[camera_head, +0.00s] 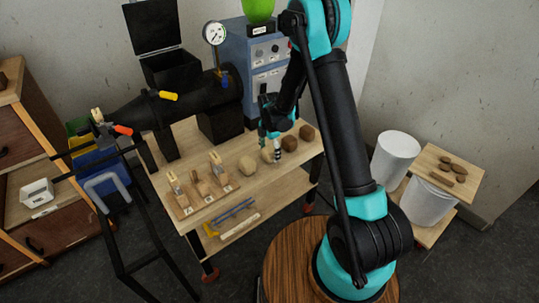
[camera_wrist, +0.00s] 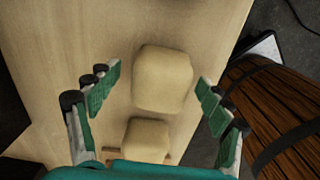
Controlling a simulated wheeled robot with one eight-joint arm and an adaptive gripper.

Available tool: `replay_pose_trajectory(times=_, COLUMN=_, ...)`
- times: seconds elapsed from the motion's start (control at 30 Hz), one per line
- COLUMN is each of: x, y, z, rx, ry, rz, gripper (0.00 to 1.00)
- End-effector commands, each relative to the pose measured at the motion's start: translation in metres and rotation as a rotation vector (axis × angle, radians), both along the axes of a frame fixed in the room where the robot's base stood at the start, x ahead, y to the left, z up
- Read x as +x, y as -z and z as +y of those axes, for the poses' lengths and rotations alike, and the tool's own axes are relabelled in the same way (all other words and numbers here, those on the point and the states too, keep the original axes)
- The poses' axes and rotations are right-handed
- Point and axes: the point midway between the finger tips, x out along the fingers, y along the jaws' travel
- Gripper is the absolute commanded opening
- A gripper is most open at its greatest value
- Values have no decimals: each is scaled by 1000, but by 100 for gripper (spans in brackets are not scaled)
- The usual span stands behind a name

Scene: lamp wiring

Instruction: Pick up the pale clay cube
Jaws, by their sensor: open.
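Two pale clay cubes with rounded edges rest on the light wooden workbench (camera_head: 222,205). In the wrist view one pale cube (camera_wrist: 163,79) lies between and below my spread fingertips, with bare wood showing on both sides of it. The second pale cube (camera_wrist: 147,140) lies close by, lower in the picture, partly hidden by my gripper's body. In the head view one pale cube (camera_head: 247,167) is clear, and the other (camera_head: 267,156) is partly covered by my fingers. My gripper (camera_head: 269,143) is open and empty over the row; its fingers also show in the wrist view (camera_wrist: 159,76).
Two brown clay pieces (camera_head: 289,143) (camera_head: 307,132) continue the row to the right. Several wooden tools on small boards (camera_head: 202,187) stand left of it. A black machine (camera_head: 190,103) and a blue-grey control box (camera_head: 255,60) stand behind.

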Motion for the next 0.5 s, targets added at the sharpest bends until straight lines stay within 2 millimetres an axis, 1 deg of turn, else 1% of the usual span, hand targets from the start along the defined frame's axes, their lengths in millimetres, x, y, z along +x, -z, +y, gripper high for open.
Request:
replay_pose_trajectory(times=0.13, x=0, y=0, z=0, rx=0, ry=0, rz=0, gripper=79)
replay_pose_trajectory(times=0.17, x=0, y=0, z=0, rx=0, ry=0, rz=0, gripper=77)
replay_pose_trajectory(times=0.5, x=0, y=0, z=0, rx=0, ry=0, rz=0, gripper=35)
